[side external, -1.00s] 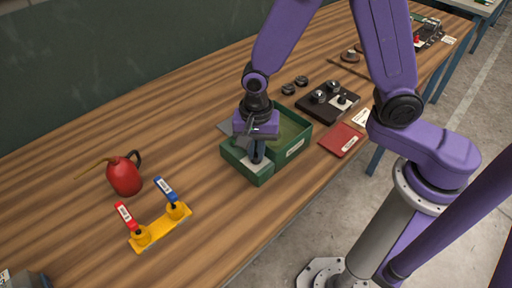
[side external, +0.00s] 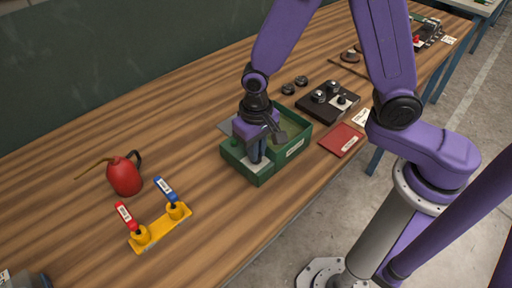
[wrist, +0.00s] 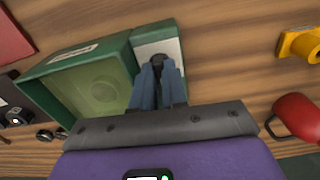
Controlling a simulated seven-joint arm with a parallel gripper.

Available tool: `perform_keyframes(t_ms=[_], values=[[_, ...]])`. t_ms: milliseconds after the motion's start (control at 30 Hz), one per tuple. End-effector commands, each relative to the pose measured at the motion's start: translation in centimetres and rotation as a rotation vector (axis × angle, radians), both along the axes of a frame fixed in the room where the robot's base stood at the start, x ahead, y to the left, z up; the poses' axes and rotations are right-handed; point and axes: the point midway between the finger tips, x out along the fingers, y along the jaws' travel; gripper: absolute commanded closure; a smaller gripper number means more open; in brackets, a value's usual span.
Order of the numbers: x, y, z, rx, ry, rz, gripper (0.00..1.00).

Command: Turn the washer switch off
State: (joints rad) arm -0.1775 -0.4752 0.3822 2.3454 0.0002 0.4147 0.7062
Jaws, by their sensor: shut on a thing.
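A green box (side external: 293,151) with a label on its side stands near the table's front edge. In the wrist view its wide part (wrist: 58,91) is an open tray with a pale round shape on its floor. Beside it is a narrow part with a light grey top plate (wrist: 154,48). A dark round knob (wrist: 159,58) sits on that plate, mostly covered by the fingers. My gripper (side external: 257,158) points down over the plate, and its blue-grey fingers (wrist: 160,72) are shut on the knob. Any on or off marking is hidden or too small to read.
A red oil can (side external: 124,177) and a yellow bracket (side external: 163,229) with red and blue handles stand to the left. A black box with knobs (side external: 327,101) and a red booklet (side external: 341,140) lie to the right. Bare wood lies between oil can and green box.

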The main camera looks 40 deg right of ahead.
Motion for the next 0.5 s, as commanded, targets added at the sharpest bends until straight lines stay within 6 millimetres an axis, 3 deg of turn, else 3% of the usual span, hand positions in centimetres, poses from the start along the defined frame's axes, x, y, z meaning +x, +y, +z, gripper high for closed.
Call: perform_keyframes(t_ms=[500], values=[[0.10,0.00,0.09,0.001,-0.002,0.071,1.00]])
